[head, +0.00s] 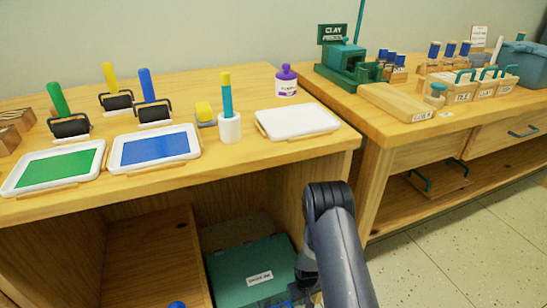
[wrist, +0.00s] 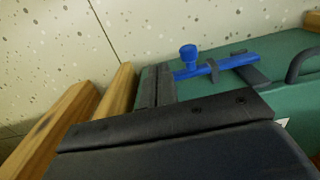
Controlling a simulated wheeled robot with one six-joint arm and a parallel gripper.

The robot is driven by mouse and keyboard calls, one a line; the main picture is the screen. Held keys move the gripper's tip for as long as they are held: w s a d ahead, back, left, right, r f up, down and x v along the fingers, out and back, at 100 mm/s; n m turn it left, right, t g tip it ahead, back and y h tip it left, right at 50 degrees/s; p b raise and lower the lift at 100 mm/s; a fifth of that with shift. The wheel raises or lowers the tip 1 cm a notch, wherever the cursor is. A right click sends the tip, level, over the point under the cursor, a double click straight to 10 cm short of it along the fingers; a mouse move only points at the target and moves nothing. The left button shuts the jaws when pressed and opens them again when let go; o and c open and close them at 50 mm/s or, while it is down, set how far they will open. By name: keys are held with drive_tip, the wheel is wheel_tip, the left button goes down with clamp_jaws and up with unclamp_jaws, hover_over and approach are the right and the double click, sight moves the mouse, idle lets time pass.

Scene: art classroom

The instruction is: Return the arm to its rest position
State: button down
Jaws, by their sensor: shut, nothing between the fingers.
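My arm (head: 337,240) reaches down in front of the right end of the left bench in the head view. Its lower end is low, by the teal case under the bench, and the arm hides most of my gripper there. In the wrist view my gripper (wrist: 156,84) shows as two dark fingers side by side, shut and empty. Just beyond them is a blue bar with a round knob (wrist: 189,56) on the teal case (wrist: 250,55). I cannot tell whether the fingers touch the case.
The teal case (head: 250,262) lies in the bench opening, with wooden panels beside it. The left benchtop (head: 245,180) holds ink trays, rollers, a white tray (head: 298,122) and a purple-capped bottle (head: 286,80). A second bench (head: 405,155) stands right. Speckled floor (head: 460,245) is clear at right.

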wheel_tip(320, 180, down, 5)
drive_tip(key=shift+f+b, duration=0.2)
drive_tip(key=shift+b, duration=1)
drive_tip(key=shift+r, duration=0.1)
wheel_tip(320, 180, up, 7)
drive_tip(key=p, duration=0.4)
wheel_tip(320, 180, down, 7)
drive_tip(key=a+b, duration=0.1)
drive_tip(key=b, duration=0.2)
drive_tip(key=shift+w+d+r+p, duration=0.2)
drive_tip(key=shift+d+r+p, duration=0.55)
drive_tip(key=shift+d, duration=0.1)
drive_tip(key=shift+w+d+r+p, duration=0.15)
drive_tip(key=shift+d+r+p, duration=0.55)
drive_tip(key=shift+d+p, duration=0.1)
